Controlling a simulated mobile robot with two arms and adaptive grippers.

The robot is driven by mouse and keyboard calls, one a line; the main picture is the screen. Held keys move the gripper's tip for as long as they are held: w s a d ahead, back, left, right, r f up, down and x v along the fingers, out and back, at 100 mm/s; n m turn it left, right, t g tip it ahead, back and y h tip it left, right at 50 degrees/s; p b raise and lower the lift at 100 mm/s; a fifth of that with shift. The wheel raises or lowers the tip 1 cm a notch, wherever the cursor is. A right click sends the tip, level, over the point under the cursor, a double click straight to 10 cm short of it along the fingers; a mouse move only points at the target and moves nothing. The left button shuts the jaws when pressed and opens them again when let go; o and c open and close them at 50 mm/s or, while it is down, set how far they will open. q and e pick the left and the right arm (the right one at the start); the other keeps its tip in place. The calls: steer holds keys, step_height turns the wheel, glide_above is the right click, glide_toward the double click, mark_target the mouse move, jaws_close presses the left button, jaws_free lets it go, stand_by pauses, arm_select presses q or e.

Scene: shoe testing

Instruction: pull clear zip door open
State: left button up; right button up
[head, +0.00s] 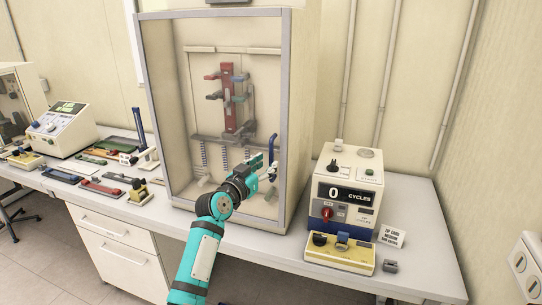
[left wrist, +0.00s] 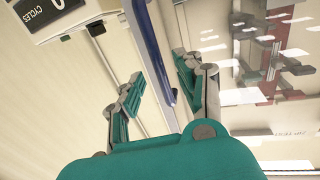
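The clear door (head: 228,60) fronts the tall testing cabinet in the head view, within a grey frame, and looks closed. Its blue upright handle (head: 272,148) is near the right edge of the door. My left gripper (head: 267,165) is at the lower part of the handle. In the left wrist view the blue handle (left wrist: 150,50) runs between the two spread teal fingers of my left gripper (left wrist: 158,82), with gaps at the sides; contact is not clear. Light reflections show on the clear door (left wrist: 215,45) there. My right gripper is not in view.
A cycle counter box (head: 345,190) and a yellow switch box (head: 338,255) stand right of the cabinet on the white bench (head: 425,245). A control box (head: 60,130) and several tools lie to the left. Red and grey clamps (head: 230,95) are inside the cabinet.

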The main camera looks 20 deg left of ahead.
mark_target(270, 161)
arm_select(q)
steer(key=shift+x, duration=1.9)
jaws_close()
